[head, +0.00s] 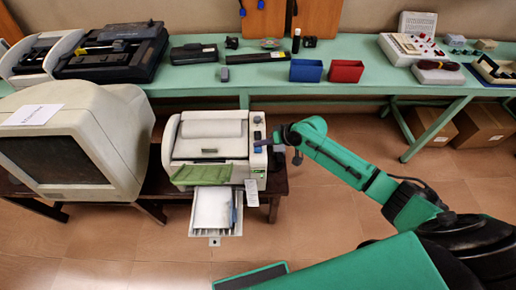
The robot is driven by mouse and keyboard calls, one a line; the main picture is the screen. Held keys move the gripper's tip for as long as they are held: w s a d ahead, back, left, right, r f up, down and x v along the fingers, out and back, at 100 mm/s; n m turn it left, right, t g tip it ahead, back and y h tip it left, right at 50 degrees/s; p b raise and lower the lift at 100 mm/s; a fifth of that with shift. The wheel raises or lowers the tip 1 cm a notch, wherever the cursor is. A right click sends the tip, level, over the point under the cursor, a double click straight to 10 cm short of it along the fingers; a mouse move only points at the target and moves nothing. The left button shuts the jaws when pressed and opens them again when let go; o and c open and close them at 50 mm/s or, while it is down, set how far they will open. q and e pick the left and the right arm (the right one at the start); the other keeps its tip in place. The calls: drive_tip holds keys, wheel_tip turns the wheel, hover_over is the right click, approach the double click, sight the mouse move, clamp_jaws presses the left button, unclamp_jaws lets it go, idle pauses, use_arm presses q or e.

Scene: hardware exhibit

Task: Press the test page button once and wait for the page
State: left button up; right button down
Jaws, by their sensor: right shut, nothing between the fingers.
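A cream printer (211,128) stands on a low dark bench. A narrow control panel (257,120) with small dark buttons runs down its right side. My right gripper (268,142) is shut and empty, with its tips at the panel's right edge. I cannot tell whether the tips touch a button, and they hide part of the panel. Below a green flap (202,174), a white sheet (211,207) lies on the front tray (203,231), beside a small blue piece (235,215). My left gripper is not in view.
A bulky beige monitor (118,125) stands close on the printer's left. A green table (225,93) behind holds a blue box (306,71), a red box (346,72) and several devices. Cardboard boxes (484,124) sit under it at right. Floor (320,220) in front is clear.

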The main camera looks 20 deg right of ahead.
drive_tip(key=shift+f, duration=0.1)
idle(0.7)
drive_tip(key=shift+f, duration=0.3)
